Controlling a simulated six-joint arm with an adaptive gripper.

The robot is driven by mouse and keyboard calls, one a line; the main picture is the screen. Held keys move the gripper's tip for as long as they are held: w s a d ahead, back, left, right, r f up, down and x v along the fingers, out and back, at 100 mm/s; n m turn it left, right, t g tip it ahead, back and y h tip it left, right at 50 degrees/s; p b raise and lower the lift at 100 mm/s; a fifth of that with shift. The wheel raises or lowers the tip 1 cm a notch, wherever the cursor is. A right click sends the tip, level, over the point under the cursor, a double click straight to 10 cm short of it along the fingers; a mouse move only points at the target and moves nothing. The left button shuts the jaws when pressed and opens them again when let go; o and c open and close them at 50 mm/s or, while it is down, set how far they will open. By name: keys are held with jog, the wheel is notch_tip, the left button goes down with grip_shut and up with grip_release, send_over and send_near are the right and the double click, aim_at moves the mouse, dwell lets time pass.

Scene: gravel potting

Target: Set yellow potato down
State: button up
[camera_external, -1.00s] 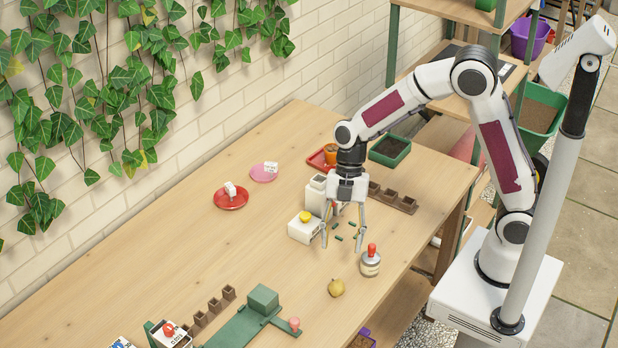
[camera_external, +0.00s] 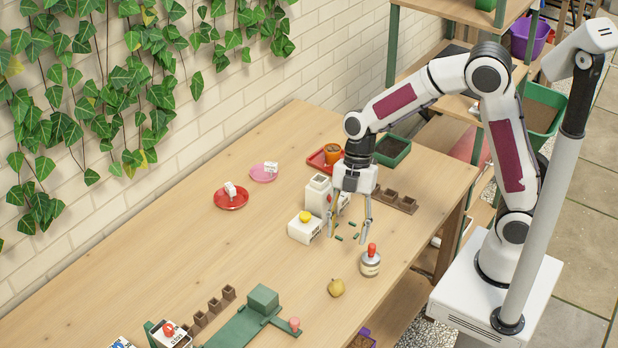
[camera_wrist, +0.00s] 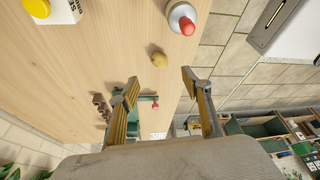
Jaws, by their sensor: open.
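The yellow potato (camera_external: 336,287) lies on the wooden table near its front edge, in front of the jar with the red top. It also shows in the wrist view (camera_wrist: 159,60), beyond my fingertips. My gripper (camera_external: 350,233) is open and empty. It hangs above the table, behind the potato and apart from it. In the wrist view both fingers of my gripper (camera_wrist: 162,80) stand wide apart with nothing between them.
A jar with a red top (camera_external: 370,262) stands close to my gripper. A white box with a yellow knob (camera_external: 303,229) and small green pieces (camera_external: 338,237) lie nearby. A green bench tool (camera_external: 250,318) is at the front. The table's left middle is clear.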

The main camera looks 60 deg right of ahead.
jog(key=s+d+r+m+t+h, duration=0.2)
jog(key=s+d+r+m+t, duration=0.1)
jog(key=s+d+r+m, duration=0.4)
jog(key=s+d+r+m+t+h, duration=0.2)
jog(key=s+d+r+m, duration=0.5)
jog(key=d+m, duration=0.5)
jog(key=shift+s+d+r+m+t, duration=0.2)
jog(key=shift+s+m+t, duration=0.25)
jog(key=shift+m+t, duration=0.55)
dwell(0.4)
